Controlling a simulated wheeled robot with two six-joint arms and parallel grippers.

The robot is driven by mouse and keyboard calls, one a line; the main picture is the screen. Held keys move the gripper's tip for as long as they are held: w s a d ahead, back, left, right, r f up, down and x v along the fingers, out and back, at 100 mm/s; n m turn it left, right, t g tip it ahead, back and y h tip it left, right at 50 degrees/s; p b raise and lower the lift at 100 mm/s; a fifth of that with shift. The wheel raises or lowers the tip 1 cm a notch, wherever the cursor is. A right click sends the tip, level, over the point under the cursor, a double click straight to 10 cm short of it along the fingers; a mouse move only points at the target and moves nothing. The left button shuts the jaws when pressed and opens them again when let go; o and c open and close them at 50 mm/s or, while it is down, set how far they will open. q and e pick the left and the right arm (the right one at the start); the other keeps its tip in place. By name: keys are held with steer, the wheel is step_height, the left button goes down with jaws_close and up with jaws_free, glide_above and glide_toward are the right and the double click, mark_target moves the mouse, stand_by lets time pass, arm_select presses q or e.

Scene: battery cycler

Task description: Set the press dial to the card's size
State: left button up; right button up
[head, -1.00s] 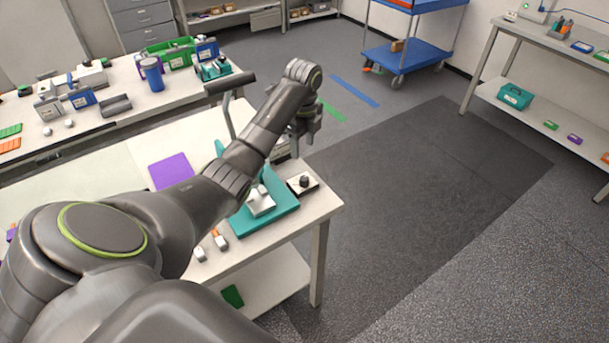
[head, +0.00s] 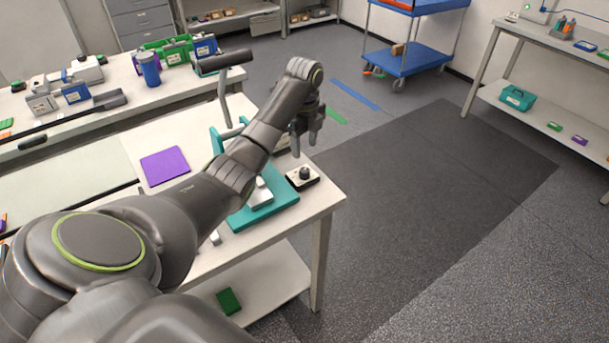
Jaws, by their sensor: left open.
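The teal press (head: 268,206) stands on the near table, partly hidden behind my left arm. Its dark-gripped lever handle (head: 224,62) sticks up at the back. A black round dial knob (head: 305,173) sits on a small light-and-dark block at the press's right side, near the table's right edge. Its markings are too small to read. My left gripper (head: 304,146) is open, points down, and hangs above and just behind the dial, apart from it. A blank purple sheet (head: 165,166) lies left of the press. I cannot make out a size card. My right gripper is out of view.
The near table's right edge (head: 328,212) is close to the dial, with open floor beyond it. A long bench (head: 180,96) behind holds a blue cup (head: 150,70), bins and devices. A blue cart (head: 415,61) stands farther back.

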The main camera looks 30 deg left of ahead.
mark_target(304, 170)
arm_select(q)
step_height(304, 170, down, 8)
steer(key=shift+r+p, duration=0.15)
steer(key=shift+p, duration=0.9)
steer(key=shift+f, duration=0.65)
steer(key=c, duration=1)
steer(key=shift+r+n+p, duration=0.25)
steer(key=shift+n+p, duration=1.25)
steer(key=n+p, duration=0.2)
steer(key=n, duration=0.1)
steer(key=n+p, duration=0.3)
steer(key=n, duration=0.2)
steer(key=n+p, duration=0.1)
steer(key=n, duration=0.3)
steer(key=shift+f+n, duration=0.15)
steer(key=shift+n, duration=0.25)
steer(key=shift+p, duration=0.3)
